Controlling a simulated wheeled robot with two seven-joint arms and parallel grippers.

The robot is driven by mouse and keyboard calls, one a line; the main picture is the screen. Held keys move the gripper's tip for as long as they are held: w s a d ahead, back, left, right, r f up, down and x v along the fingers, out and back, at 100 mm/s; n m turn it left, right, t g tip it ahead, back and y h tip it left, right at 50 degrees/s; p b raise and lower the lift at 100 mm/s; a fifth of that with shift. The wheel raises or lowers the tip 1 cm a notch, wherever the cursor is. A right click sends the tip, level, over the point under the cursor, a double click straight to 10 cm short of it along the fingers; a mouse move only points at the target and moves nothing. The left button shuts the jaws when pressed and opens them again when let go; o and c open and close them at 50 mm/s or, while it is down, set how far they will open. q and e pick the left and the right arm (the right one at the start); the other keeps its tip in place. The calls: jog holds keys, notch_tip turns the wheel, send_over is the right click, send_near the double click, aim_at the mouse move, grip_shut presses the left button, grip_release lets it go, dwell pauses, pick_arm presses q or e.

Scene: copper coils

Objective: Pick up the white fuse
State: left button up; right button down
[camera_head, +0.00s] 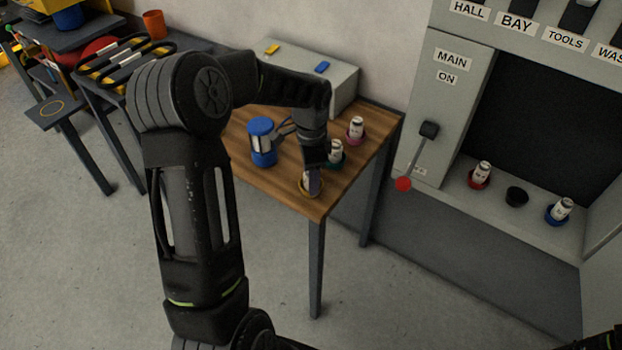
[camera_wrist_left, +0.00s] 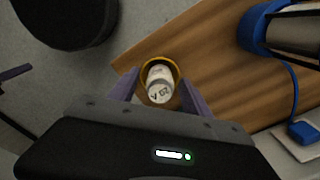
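A white fuse (camera_head: 306,178) stands in a yellow ring holder (camera_head: 308,192) near the front corner of the wooden table. My left gripper (camera_head: 315,182) is down at this fuse and partly hides it in the head view. In the left wrist view, the fuse (camera_wrist_left: 160,86) shows dark lettering and sits inside the yellow ring (camera_wrist_left: 176,72). The fingers of my left gripper (camera_wrist_left: 160,88) stand apart on either side of it, with small gaps visible.
More white fuses stand in a green holder (camera_head: 336,160) and a pink holder (camera_head: 356,137). A blue lantern-like object (camera_head: 262,142) is on the table (camera_head: 283,188). The grey panel's ledge holds red (camera_head: 479,180) and blue (camera_head: 557,216) sockets with fuses and an empty black socket (camera_head: 517,196).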

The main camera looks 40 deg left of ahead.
pick_arm(q)
grip_shut()
dwell(0.4)
notch_tip(320, 180, up, 10)
jog(key=shift+b, duration=0.5)
dwell(0.6)
